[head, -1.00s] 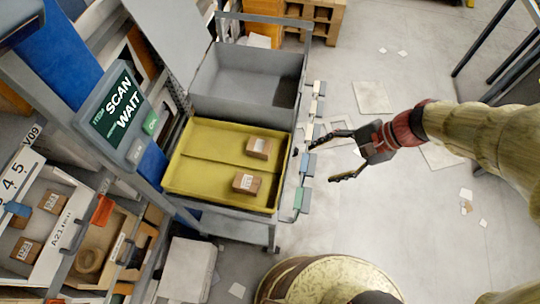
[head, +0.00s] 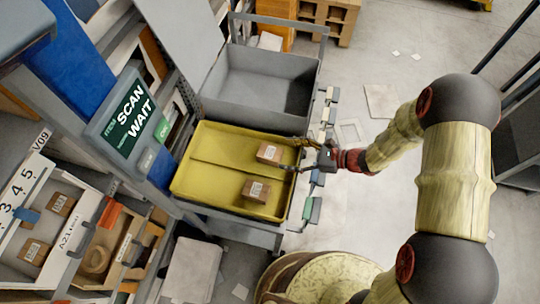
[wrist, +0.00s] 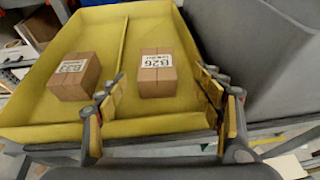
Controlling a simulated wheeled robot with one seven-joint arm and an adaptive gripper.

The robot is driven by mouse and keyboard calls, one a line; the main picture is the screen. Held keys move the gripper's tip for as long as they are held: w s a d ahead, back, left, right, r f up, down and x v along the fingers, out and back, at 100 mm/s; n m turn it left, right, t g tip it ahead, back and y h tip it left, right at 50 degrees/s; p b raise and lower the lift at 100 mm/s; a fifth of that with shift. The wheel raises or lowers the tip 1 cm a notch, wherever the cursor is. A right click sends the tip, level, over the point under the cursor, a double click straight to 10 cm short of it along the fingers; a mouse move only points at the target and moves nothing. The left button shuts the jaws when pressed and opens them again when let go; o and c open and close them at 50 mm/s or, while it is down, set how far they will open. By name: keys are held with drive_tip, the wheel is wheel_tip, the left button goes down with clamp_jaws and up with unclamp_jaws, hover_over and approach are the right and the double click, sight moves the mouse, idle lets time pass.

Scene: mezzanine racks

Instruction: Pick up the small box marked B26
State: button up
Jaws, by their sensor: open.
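The small box marked B26 (wrist: 157,74) lies flat in the yellow tray (wrist: 145,125), label up. In the head view it is the upper brown box (head: 269,153). My gripper (wrist: 160,92) is open, with its fingers spread to either side of the box's near end in the wrist view and nothing held. In the head view my gripper (head: 284,155) reaches over the tray's right edge, close to the box. A second brown box (wrist: 75,76) with a different label lies left of it; the head view shows it lower in the tray (head: 256,191).
A grey bin (head: 260,85) stands behind the tray. A raised ridge runs along the tray floor between the boxes. Coloured tags (head: 311,210) line the cart's right side. A screen reading SCAN WAIT (head: 132,115) stands to the left, above shelf bins with more boxes (head: 35,251).

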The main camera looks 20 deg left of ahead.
sight(275, 154)
drive_tip(key=x, duration=0.2)
drive_tip(key=b+x, duration=0.1)
drive_tip(key=x, duration=0.2)
drive_tip(key=b+x, duration=0.1)
drive_tip(key=x, duration=0.1)
drive_tip(key=shift+s+a, duration=0.15)
drive_tip(key=shift+s, duration=0.1)
drive_tip(key=c, duration=0.3)
drive_tip(key=c, duration=1)
